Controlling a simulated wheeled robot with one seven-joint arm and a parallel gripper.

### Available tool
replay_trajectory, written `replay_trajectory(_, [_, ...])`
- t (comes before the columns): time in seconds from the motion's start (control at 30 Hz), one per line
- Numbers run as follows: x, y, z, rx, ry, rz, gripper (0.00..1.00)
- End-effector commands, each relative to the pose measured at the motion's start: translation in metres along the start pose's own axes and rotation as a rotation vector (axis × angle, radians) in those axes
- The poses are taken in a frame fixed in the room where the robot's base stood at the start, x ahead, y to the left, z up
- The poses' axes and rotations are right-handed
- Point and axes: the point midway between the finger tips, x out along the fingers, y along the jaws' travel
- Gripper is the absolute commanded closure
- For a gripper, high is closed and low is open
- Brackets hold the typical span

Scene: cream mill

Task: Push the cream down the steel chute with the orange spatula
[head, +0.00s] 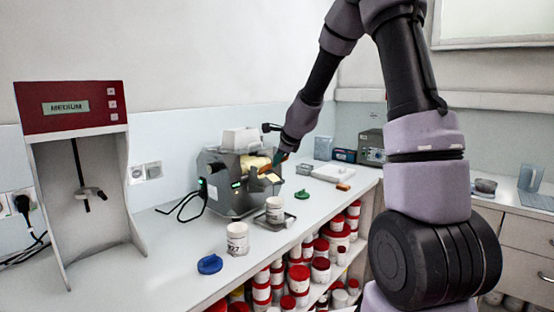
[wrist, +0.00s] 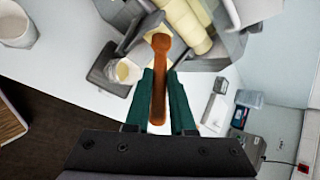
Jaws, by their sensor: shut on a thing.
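My gripper (wrist: 160,76) has green fingers shut on the orange spatula (wrist: 159,95). The spatula's rounded end points at the mill, close to the pale rollers and the steel chute (wrist: 137,32); contact cannot be told. Pale yellow cream (wrist: 183,18) shows on the rollers. A white jar with pale yellow matter inside (wrist: 126,70) stands on a dark tray below the chute. In the head view, my gripper (head: 279,158) is at the right side of the grey mill (head: 231,196), and the jar (head: 274,209) stands in front of it.
Another white jar (head: 237,238) and a blue lid (head: 210,264) stand nearer on the counter. A green lid (head: 302,195) and a wooden-coloured block (head: 343,187) lie to the right. A red-topped machine (head: 72,108) is at left. Red-lidded tubs fill shelves below.

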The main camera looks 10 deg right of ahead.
Motion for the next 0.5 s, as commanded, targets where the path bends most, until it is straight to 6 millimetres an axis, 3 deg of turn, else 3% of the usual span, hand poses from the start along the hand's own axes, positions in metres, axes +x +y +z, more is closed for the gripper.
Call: replay_trajectory(0.5, [-0.011,0.017,-0.023,-0.001,-0.001,0.0,1.0])
